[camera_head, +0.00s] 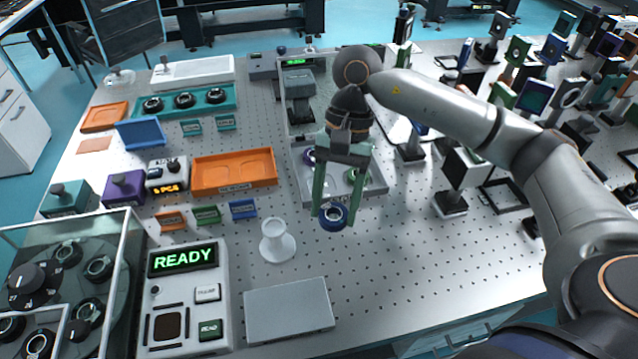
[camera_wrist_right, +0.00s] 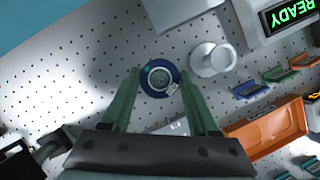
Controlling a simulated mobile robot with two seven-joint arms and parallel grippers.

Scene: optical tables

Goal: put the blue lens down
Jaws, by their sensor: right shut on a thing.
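The blue lens (camera_head: 333,216) is a dark blue ring with a pale centre. It sits between the fingertips of my right gripper (camera_head: 331,211), which is shut on it. In the right wrist view, the blue lens (camera_wrist_right: 159,81) lies between the two green fingers of the right gripper (camera_wrist_right: 160,77), its face toward the camera. The gripper points down over the perforated optical table (camera_head: 390,270). I cannot tell whether the lens touches the table top or hangs just above it. My left gripper is not in view.
A white flared stand (camera_head: 278,240) is left of the lens, with a grey flat block (camera_head: 289,311) in front. A grey tray (camera_head: 352,201) holding a purple and a green ring is behind it. An orange tray (camera_head: 234,171) and a READY console (camera_head: 184,261) stand left. Bare table lies right.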

